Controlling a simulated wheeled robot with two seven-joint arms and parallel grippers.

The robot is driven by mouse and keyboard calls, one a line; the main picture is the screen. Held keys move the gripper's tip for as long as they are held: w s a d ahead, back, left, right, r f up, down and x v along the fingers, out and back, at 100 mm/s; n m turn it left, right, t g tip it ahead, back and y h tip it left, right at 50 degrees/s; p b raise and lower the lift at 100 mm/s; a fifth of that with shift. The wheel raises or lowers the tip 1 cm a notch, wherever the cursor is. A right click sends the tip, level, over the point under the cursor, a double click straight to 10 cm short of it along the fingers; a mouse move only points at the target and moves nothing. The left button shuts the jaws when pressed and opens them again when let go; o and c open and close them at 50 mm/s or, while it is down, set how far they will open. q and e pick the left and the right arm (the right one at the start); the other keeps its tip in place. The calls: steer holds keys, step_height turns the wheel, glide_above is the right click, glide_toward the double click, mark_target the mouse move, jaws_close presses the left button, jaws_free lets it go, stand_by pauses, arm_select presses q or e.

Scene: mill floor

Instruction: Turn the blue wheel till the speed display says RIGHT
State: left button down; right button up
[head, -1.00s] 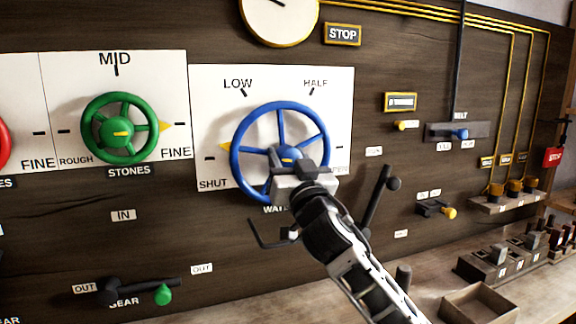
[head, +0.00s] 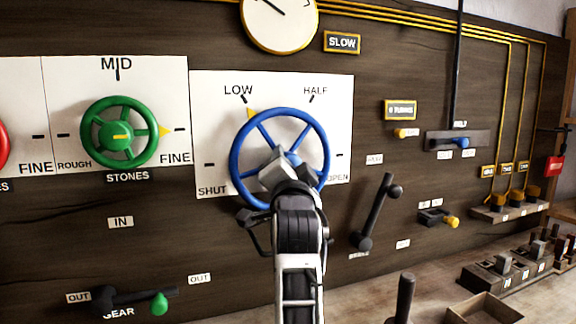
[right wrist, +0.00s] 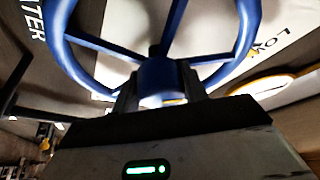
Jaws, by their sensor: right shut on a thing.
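The blue wheel (head: 238,143) is on a white dial plate marked SHUT, LOW, HALF and OPEN. Its yellow pointer (head: 251,114) is just below the LOW mark. My right gripper (head: 288,165) is at the wheel's hub and shut on it; in the right wrist view the fingers (right wrist: 160,95) hold both sides of the blue hub (right wrist: 157,78). The speed display (head: 342,42) above the wheel, to the right of the clock, reads SLOW. My left gripper is not in view.
A green STONES wheel (head: 120,131) is at the left, and a red wheel (head: 2,143) is at the left edge. A dark lever (head: 376,212) stands close right of my arm. A bench with an open wooden box (head: 484,308) and switches is at the lower right.

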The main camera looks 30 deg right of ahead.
steer(key=shift+m, duration=0.4)
steer(key=o, duration=1)
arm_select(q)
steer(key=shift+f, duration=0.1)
